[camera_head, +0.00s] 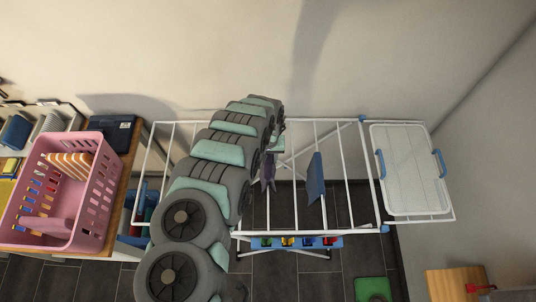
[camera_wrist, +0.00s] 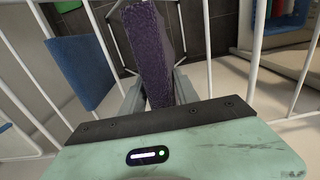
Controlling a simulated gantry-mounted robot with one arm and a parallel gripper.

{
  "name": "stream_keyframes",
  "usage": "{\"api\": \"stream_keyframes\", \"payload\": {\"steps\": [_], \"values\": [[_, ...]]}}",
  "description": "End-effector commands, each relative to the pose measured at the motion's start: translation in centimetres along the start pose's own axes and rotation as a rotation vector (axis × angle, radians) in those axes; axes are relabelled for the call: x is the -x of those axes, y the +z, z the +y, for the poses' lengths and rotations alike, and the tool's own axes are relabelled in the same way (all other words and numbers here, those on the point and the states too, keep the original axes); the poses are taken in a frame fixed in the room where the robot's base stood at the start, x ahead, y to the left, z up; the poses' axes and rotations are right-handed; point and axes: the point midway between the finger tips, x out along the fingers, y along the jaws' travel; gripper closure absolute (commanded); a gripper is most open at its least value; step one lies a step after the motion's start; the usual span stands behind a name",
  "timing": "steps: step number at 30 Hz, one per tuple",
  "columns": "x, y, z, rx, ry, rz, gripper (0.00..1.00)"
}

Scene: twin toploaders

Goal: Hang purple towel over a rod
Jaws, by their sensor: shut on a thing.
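The purple towel (camera_head: 268,171) hangs down at the middle of the white drying rack, beside my arm in the head view. In the wrist view the towel (camera_wrist: 146,55) shows as a long dark purple strip between the fingers of my gripper (camera_wrist: 158,92). My gripper is shut on it. In the head view my gripper (camera_head: 274,146) is over the rack, partly hidden by my arm. White rods of the drying rack (camera_head: 345,150) run on both sides of the towel. I cannot tell whether the towel touches a rod.
A blue towel (camera_head: 315,178) hangs on the rack to the right of the purple one. A pink basket (camera_head: 103,208) with a striped cloth (camera_head: 70,165) stands on the wooden table at left. Coloured pegs (camera_head: 287,242) sit along the rack's front. Rods right of the blue towel are bare.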

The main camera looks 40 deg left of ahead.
Motion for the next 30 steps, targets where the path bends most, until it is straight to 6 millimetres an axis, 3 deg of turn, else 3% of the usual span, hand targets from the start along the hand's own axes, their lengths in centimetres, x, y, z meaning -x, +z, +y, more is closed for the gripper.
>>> {"api": "stream_keyframes", "payload": {"steps": [3, 30], "values": [[-1.8, 0.2, 0.0, 0.002, 0.001, -0.004, 1.0], [-10.6, 0.0, 0.1, 0.001, 0.0, 0.001, 1.0]]}}
